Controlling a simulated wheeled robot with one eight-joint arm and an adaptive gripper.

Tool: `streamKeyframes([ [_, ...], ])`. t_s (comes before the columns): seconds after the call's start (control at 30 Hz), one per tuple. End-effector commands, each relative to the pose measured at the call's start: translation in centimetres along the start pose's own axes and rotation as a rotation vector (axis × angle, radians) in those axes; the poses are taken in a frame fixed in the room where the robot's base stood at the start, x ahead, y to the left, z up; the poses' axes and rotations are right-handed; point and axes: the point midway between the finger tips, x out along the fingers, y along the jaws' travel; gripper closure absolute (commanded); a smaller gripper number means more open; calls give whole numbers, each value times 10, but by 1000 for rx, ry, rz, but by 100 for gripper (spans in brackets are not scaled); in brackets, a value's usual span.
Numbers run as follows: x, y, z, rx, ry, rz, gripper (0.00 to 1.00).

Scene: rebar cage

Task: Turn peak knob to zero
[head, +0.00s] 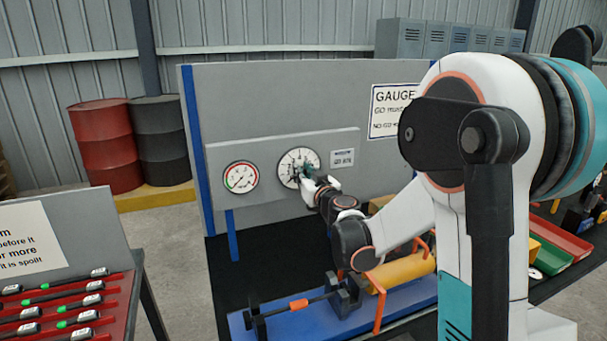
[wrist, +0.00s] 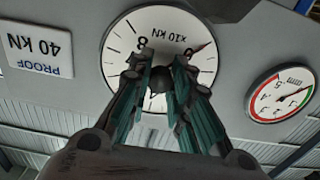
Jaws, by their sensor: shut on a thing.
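The white round dial marked x10 kN (head: 289,160) is on the grey panel; it also shows upside down in the wrist view (wrist: 118,45). A thin dark hand with a reddish tip (wrist: 203,47) points to the upper right of the dial in the wrist view. My gripper (head: 306,172) is at the dial's face, and its fingers (wrist: 160,72) are closed around the dark peak knob (wrist: 158,80) at the dial's centre. The fingers hide most of the knob and part of the scale, including where the zero mark might be.
A smaller gauge with a green and red rim (head: 240,178) is on the same panel, beside the dial. A PROOF 40 kN plate (wrist: 40,46) is on the dial's other side. A blue test bench (head: 290,322) with a rod and yellow cylinder (head: 405,270) lies below my arm.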

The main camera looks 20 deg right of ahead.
Motion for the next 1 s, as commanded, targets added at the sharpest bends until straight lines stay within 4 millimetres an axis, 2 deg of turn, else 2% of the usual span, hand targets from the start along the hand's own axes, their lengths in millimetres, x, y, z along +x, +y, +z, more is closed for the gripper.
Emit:
streamKeyframes([
  [0.4, 1, 0, -1, -5, 0, 1, 100],
  [0.43, 1, 0, -1, -5, 0, 1, 75],
  [0.5, 1, 0, -1, -5, 0, 1, 60],
  [0.87, -1, 0, 0, -5, 0, 0, 60],
  [1.0, -14, 0, -1, -4, 0, 0, 60],
])
